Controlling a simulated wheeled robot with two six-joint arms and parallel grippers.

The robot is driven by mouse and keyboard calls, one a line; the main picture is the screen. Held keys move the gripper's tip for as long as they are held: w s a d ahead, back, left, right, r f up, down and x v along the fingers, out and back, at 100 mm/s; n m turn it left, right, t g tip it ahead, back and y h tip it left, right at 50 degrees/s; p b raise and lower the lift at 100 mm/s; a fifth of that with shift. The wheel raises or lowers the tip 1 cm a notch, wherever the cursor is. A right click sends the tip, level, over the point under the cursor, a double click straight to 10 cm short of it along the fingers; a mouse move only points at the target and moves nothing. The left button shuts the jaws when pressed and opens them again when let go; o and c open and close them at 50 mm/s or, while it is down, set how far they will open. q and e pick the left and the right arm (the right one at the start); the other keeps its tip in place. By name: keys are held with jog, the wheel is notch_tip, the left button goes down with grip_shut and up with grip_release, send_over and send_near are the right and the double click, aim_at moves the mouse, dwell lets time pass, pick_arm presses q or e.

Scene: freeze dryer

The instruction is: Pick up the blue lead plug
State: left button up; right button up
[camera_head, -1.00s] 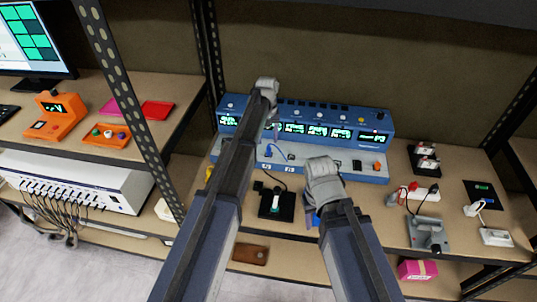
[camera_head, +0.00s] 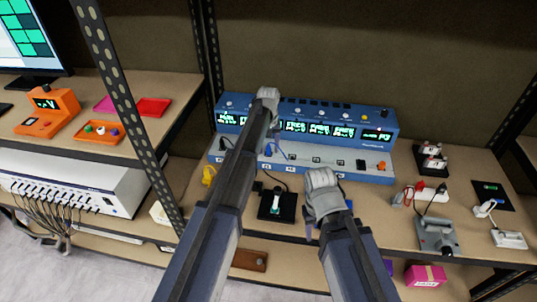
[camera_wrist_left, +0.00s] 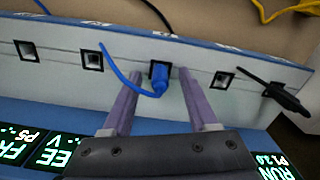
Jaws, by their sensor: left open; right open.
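The blue lead plug (camera_wrist_left: 159,78) sits in a square socket on the front ledge of the blue device, its blue lead looping off to the left in the left wrist view. It also shows in the head view (camera_head: 269,149), small and beside my arm. My left gripper (camera_wrist_left: 158,74) is open, with one finger on each side of the plug; I cannot tell whether they touch it. In the head view my left arm partly hides this gripper (camera_head: 271,132). My right gripper (camera_head: 311,229) hangs above the shelf in front of the device, its fingers mostly hidden.
The blue device (camera_head: 348,172) has several sockets and lit green displays. A black plug (camera_wrist_left: 285,97) on a black lead is right of my left gripper in the wrist view. A black block (camera_head: 277,206) lies on the shelf in front. A metal upright (camera_head: 130,120) stands at left.

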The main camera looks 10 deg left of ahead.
aim_at(269, 146)
pick_arm(q)
grip_shut()
dwell(0.3)
jog(key=shift+r, duration=0.15)
dwell(0.3)
notch_tip(269, 146, up, 10)
jog(key=p, duration=1)
jog(key=shift+r+p, duration=0.85)
jog(key=shift+p, duration=0.1)
